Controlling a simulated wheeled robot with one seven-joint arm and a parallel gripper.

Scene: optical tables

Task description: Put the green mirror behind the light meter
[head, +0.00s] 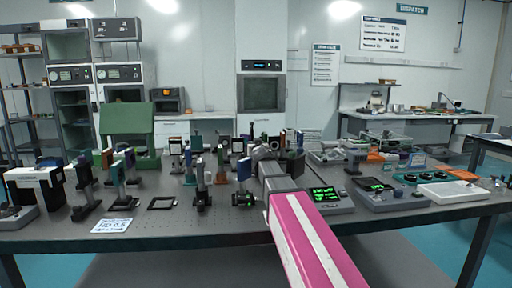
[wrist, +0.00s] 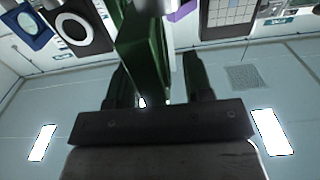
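In the wrist view a dark green plate-like thing, likely the green mirror (wrist: 143,48), stands between the two fingers of my gripper (wrist: 160,85). A gap shows between it and the right finger, so the gripper looks open around it.
The optical table (head: 150,225) carries several posts with mounted optics left of and around my gripper. An empty black frame (head: 162,203) and a white label card (head: 111,225) lie near the front edge. A white tray (head: 453,192) lies at the right.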

